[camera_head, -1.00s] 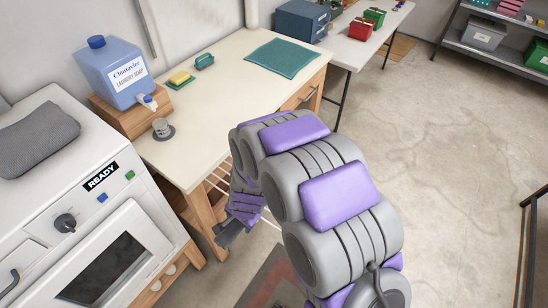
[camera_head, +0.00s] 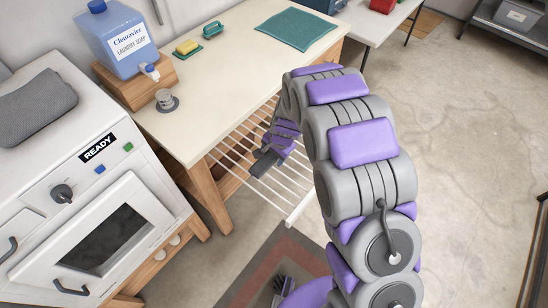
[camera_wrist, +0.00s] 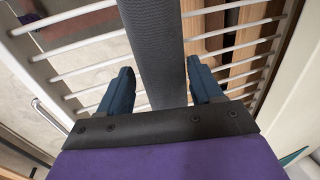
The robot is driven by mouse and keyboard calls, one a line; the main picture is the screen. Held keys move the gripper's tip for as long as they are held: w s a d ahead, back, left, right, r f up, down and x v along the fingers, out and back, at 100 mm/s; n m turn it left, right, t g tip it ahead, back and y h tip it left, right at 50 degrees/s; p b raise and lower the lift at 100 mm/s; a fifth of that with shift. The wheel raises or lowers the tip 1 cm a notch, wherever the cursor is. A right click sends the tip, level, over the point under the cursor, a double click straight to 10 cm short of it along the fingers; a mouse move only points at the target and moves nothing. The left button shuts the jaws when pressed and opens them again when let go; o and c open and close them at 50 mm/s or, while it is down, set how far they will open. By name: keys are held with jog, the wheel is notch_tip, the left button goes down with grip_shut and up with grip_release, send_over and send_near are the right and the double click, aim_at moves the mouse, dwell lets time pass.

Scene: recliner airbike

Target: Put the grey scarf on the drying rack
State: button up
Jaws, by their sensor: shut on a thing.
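The drying rack (camera_head: 285,185) is a white barred frame extending from below the table's front edge. My gripper (camera_head: 268,152) is over its bars. In the wrist view my gripper (camera_wrist: 162,82) is shut on a long, dark grey textured strip, which looks like the grey scarf (camera_wrist: 155,40). The strip runs between the two fingers and out past them, above the white bars (camera_wrist: 235,48). I cannot tell whether it touches the bars. In the head view only a short dark grey part (camera_head: 265,163) shows at my gripper, and my arm hides some of the rack.
A white machine (camera_head: 60,135) with a folded grey cloth (camera_head: 36,102) on top stands at left. The table (camera_head: 225,95) holds a blue soap jug (camera_head: 118,40), a sponge (camera_head: 187,47) and a teal cloth (camera_head: 295,28). Floor to the right is open.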

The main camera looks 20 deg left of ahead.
aim_at(274, 157)
jog(key=shift+w+d, duration=0.2)
jog(key=shift+w, duration=0.25)
jog(key=shift+w+a+f, duration=0.1)
jog(key=shift+w+f, duration=0.1)
jog(key=shift+f, duration=0.1)
jog(key=x, duration=0.1)
jog(key=b+x, duration=0.1)
jog(key=x, duration=0.1)
jog(key=shift+s+a+f, duration=0.15)
jog(key=shift+a+f, duration=0.15)
jog(key=shift+d+r, duration=0.15)
jog(key=shift+d, duration=0.5)
jog(key=o, duration=0.7)
jog(key=shift+o, duration=1.4)
jog(key=shift+a, duration=0.15)
jog(key=shift+o, duration=0.5)
jog(key=shift+a, duration=0.35)
jog(key=shift+d+r, duration=0.1)
jog(key=shift+d, duration=0.15)
jog(key=p+v, duration=0.2)
jog(key=v, duration=0.9)
jog(key=shift+a, duration=0.15)
jog(key=shift+s+d+r, duration=0.1)
jog(key=shift+d+r, duration=0.15)
jog(key=shift+r, duration=0.15)
